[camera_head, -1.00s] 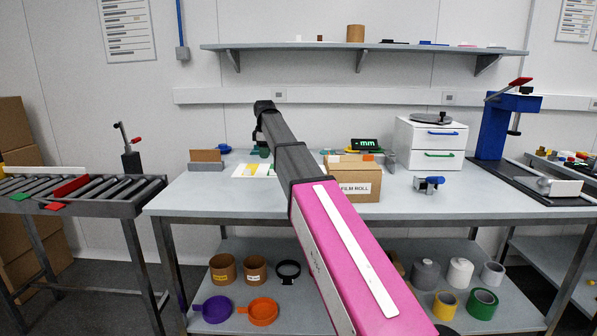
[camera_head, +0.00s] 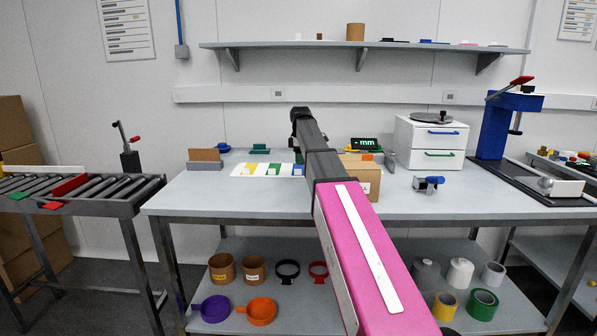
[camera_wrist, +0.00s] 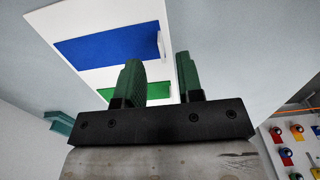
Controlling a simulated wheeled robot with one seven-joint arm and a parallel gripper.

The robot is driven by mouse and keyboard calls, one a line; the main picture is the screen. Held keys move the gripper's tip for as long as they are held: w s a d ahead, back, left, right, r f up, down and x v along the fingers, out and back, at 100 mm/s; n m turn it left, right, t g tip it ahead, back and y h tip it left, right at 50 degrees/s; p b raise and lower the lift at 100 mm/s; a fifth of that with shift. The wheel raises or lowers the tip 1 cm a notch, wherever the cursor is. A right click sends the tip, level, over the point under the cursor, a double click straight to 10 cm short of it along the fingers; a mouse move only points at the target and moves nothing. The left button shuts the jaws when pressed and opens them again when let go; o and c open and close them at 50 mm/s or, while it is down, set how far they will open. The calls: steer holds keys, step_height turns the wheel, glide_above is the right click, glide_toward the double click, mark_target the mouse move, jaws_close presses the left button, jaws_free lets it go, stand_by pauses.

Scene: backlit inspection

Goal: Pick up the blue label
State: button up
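The blue label (camera_head: 298,170) lies at the right end of a white sheet (camera_head: 235,173) on the bench, partly beside my arm in the head view. In the wrist view the blue label (camera_wrist: 105,45) is a wide blue strip with a pale tab (camera_wrist: 161,46) at its right end. A green label (camera_wrist: 105,94) lies nearer, partly behind a finger. My gripper (camera_wrist: 161,78) has two green fingers standing apart with nothing held between them. They appear just short of the blue label in the picture; the height gap is unclear. My arm hides the gripper in the head view.
A cardboard box (camera_head: 366,178) stands right of the sheet, partly behind my arm. A brown block in a grey holder (camera_head: 205,160) stands left. White drawers (camera_head: 430,145) stand further right. The bench front is clear.

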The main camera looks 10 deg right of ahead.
step_height(320, 180, down, 5)
steer(key=shift+a+f, duration=0.1)
jaws_close()
stand_by(0.4)
